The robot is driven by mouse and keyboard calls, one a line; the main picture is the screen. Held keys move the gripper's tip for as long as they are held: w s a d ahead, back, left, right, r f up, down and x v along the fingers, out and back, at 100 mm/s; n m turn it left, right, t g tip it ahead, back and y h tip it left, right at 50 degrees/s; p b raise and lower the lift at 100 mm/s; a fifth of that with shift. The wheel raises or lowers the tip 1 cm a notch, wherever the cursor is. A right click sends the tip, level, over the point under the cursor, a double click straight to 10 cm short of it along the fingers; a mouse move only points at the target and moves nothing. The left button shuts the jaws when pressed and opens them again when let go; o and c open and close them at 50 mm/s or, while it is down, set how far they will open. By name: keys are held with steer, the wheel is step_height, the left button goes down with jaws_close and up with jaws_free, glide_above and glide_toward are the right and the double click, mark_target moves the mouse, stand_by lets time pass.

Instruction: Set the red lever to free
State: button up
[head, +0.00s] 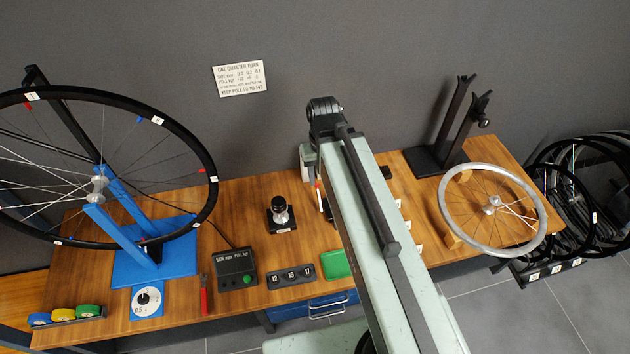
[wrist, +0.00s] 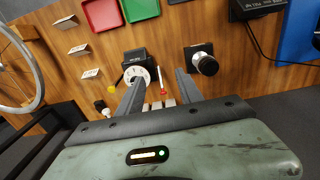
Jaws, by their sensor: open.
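In the wrist view, a small red-tipped piece on a thin pale stem (wrist: 163,90) shows between my fingers; it looks like the red lever, but its setting is too small to read. Beside it, to the left, is a pale round dial (wrist: 137,74) on a dark block, partly behind my left finger. In the head view, a thin red and white piece (head: 319,195) shows just left of my arm. My gripper (wrist: 159,76) is open, its two fingers wide apart over the bench, with nothing held.
A black-knobbed device (head: 280,215) stands on the bench. The blue wheel stand (head: 155,255) is at left, with a black box (head: 236,268) nearby. A green tray (head: 335,265) lies near the front edge. A silver rim (head: 450,222) is at right.

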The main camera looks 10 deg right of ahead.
steer(key=b, duration=1.3)
glide_toward(319, 198)
steer(key=w+r, duration=0.1)
steer(key=w, duration=0.1)
steer(key=w+r, duration=0.1)
steer(key=w, duration=0.1)
steer(key=shift+d+r, duration=0.1)
steer(key=shift+r, duration=0.1)
steer(key=shift+w, duration=0.25)
steer(key=shift+s+r+p, duration=0.1)
steer(key=shift+r+p, duration=0.05)
steer(key=shift+p, duration=0.2)
step_height(319, 198, down, 8)
steer(key=b, duration=0.8)
steer(key=shift+r, duration=0.15)
jaws_close()
